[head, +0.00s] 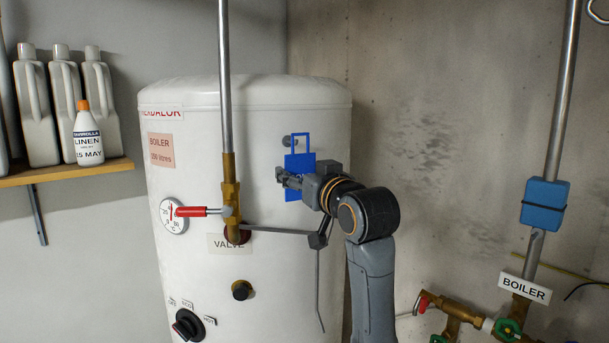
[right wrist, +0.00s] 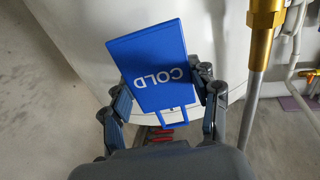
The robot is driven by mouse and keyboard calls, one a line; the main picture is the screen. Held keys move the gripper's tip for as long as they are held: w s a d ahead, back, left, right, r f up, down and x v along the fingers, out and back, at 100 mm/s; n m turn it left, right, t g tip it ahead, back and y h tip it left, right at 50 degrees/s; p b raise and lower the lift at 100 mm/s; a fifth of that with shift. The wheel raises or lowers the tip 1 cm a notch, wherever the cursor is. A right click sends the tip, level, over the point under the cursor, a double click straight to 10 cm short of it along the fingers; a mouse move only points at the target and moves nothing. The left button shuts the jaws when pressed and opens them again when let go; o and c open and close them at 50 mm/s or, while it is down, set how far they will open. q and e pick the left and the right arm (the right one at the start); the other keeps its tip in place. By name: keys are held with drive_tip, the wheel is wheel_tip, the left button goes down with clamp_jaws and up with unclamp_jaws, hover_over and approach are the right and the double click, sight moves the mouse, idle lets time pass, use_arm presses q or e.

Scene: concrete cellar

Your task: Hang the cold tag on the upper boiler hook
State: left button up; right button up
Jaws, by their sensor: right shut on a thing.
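The blue cold tag (head: 300,165) is upright in front of the white boiler's upper right side in the head view, its open loop at the top. In the right wrist view the tag (right wrist: 150,55) shows the word COLD upside down. My right gripper (head: 284,178) is shut on the tag, with one finger on each side of it in the right wrist view. A grey hook (head: 287,141) on the boiler is just left of the loop and partly overlaps it in the picture. I cannot tell whether the loop is around it. My left gripper is not in view.
A vertical pipe with a brass fitting (head: 231,195) stands before the boiler (head: 190,265). A red-handled valve lever (head: 190,211) and a dial (head: 172,216) are left of it. A shelf (head: 70,172) with bottles is at the left. Pipes and a blue box (head: 544,204) are at the right.

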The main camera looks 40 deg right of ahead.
drive_tip(key=shift+w+d+f, duration=0.1)
drive_tip(key=shift+w, duration=0.55)
drive_tip(key=shift+w+d+f, duration=0.1)
drive_tip(key=shift+w, duration=0.5)
drive_tip(key=shift+w+d+f, duration=0.15)
drive_tip(key=shift+w+f, duration=0.3)
drive_tip(key=shift+w, duration=0.3)
drive_tip(key=o, duration=1)
drive_tip(key=s, duration=0.4)
drive_tip(key=s+a, duration=0.1)
drive_tip(key=s, duration=0.3)
drive_tip(key=s+a, duration=0.1)
drive_tip(key=s, duration=0.3)
drive_tip(key=shift+f, duration=0.3)
